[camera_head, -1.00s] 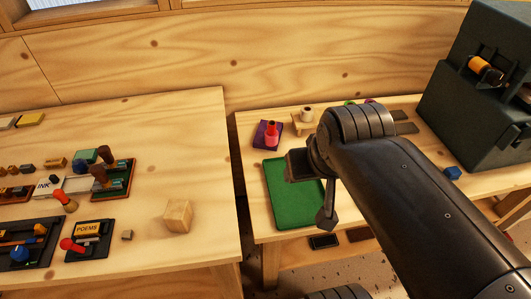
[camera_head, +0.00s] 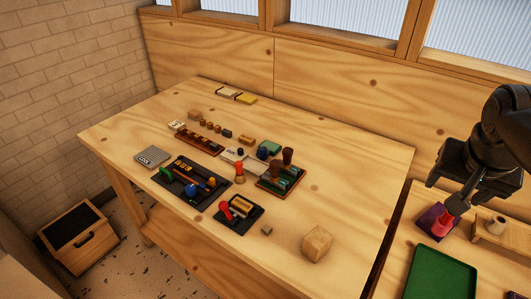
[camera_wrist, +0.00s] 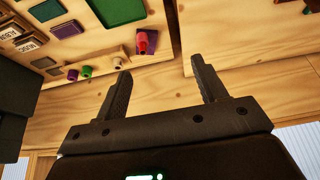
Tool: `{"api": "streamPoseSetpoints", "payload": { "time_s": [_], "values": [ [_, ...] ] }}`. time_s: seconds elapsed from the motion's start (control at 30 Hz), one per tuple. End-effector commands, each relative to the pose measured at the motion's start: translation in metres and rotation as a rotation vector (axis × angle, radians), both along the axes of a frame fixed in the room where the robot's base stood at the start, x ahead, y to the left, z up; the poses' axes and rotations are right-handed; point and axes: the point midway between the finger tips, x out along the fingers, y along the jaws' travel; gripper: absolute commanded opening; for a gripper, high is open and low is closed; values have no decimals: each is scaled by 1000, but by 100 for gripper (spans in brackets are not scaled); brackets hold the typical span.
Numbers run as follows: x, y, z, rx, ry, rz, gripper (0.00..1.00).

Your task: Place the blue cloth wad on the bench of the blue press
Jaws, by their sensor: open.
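My gripper (camera_wrist: 160,66) is open, with nothing between its fingers in the wrist view. In the head view my gripper (camera_head: 456,205) is at the right edge, by a red peg-like piece (camera_head: 440,225) on a purple block; I cannot tell whether they touch. A small blue rounded piece (camera_head: 191,190) sits on a black tray on the left bench. A dark blue rounded piece (camera_head: 262,153) sits by a teal block. I cannot tell whether either is the cloth wad. No blue press can be made out.
The left workbench (camera_head: 340,180) holds several small tools, a wooden cube (camera_head: 317,244) and a black-and-red tray (camera_head: 239,213). A green tray (camera_head: 440,275) lies on the right bench. A narrow gap separates the benches. A wooden box (camera_head: 78,238) stands on the floor.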

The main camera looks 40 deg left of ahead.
Motion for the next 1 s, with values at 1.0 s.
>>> {"api": "streamPoseSetpoints", "payload": {
  "time_s": [1.0],
  "values": [
    [150,406,-94,-9,46,6,65]
  ]
}}
